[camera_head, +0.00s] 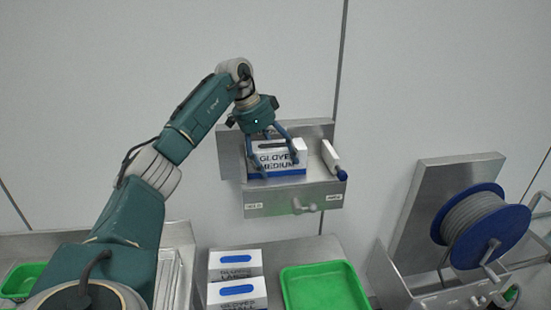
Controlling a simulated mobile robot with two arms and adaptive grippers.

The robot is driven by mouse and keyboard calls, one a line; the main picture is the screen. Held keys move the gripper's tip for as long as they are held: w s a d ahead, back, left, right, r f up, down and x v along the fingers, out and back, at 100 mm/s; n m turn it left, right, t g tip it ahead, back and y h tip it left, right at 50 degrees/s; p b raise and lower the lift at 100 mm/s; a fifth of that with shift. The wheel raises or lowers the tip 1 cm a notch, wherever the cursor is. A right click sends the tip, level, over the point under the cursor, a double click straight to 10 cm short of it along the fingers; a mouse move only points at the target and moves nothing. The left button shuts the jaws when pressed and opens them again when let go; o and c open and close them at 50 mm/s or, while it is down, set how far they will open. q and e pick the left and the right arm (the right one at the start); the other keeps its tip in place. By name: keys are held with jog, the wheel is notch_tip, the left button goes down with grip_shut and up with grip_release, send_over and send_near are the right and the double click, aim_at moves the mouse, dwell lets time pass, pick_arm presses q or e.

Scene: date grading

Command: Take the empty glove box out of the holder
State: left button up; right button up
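A white and blue glove box (290,168) lettered "GLOVES MEDIUM" sits in the steel wall holder (272,204). A dark slot shows on its top. My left gripper (273,163) comes down from above with its blue fingers spread. One finger is at the left end of the box and others reach over its top and front. I cannot tell whether the fingers touch the box. My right gripper is not in view.
Two more glove boxes (227,273) stand on the steel counter below the holder, beside a green tray (334,291). A white marker-like item with a blue end (330,154) is at the holder's right. A blue cable reel (501,240) is at the right.

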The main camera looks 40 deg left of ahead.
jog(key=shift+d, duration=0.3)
pick_arm(q)
jog(key=shift+r, duration=0.1)
